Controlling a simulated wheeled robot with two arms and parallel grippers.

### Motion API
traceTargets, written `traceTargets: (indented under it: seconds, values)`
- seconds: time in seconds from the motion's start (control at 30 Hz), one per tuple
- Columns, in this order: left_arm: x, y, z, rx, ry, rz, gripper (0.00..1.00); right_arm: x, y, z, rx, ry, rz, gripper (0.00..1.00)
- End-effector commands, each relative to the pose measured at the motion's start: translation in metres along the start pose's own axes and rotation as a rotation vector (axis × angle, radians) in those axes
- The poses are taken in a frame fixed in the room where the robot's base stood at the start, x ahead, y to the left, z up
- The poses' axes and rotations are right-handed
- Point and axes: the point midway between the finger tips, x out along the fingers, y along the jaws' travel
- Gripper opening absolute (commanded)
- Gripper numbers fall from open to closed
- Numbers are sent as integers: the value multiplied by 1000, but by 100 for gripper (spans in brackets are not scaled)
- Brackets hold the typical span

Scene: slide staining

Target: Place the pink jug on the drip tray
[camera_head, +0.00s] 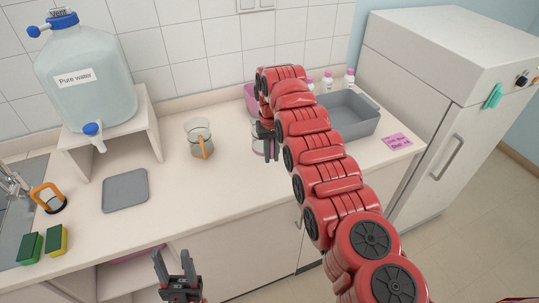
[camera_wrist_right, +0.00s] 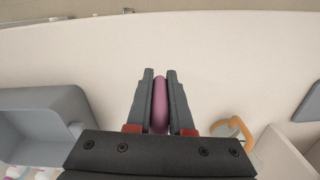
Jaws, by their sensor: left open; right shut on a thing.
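My right gripper (camera_head: 268,140) is shut on a pink upright piece, the pink jug's handle (camera_wrist_right: 160,105), which shows between its fingers in the right wrist view. The jug's clear body (camera_head: 257,135) shows only partly in the head view, at the counter beside the gripper; my right arm hides the rest. I cannot tell whether it touches the counter. A flat grey square tray (camera_head: 125,190), apparently the drip tray, lies empty on the counter, left of the jug. Its edge also shows in the right wrist view (camera_wrist_right: 308,105). My left gripper (camera_head: 178,268) is open and empty, in front of the counter.
A clear jug with an orange handle (camera_head: 198,138) stands between the tray and the pink jug. A water tank (camera_head: 85,85) stands on a white stand (camera_head: 150,125) behind the tray. Sponges (camera_head: 45,243) lie front left. A grey bin (camera_head: 365,128) and a pink container (camera_head: 250,92) are further right.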

Motion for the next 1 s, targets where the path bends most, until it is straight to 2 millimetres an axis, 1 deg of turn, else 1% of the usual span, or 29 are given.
traceTargets:
  seconds: [0.63, 0.73, 1.0]
  values:
    - [-1, 0, 0, 0, 0, 0, 50, -7, 8, 0, 15, 2, -5, 0]
    - [-2, 0, 0, 0, 0, 0, 50, -10, 17, -1, 21, 4, -2, 0]
    - [-2, 0, 0, 0, 0, 0, 50, -12, 20, 0, 27, 5, -4, 0]
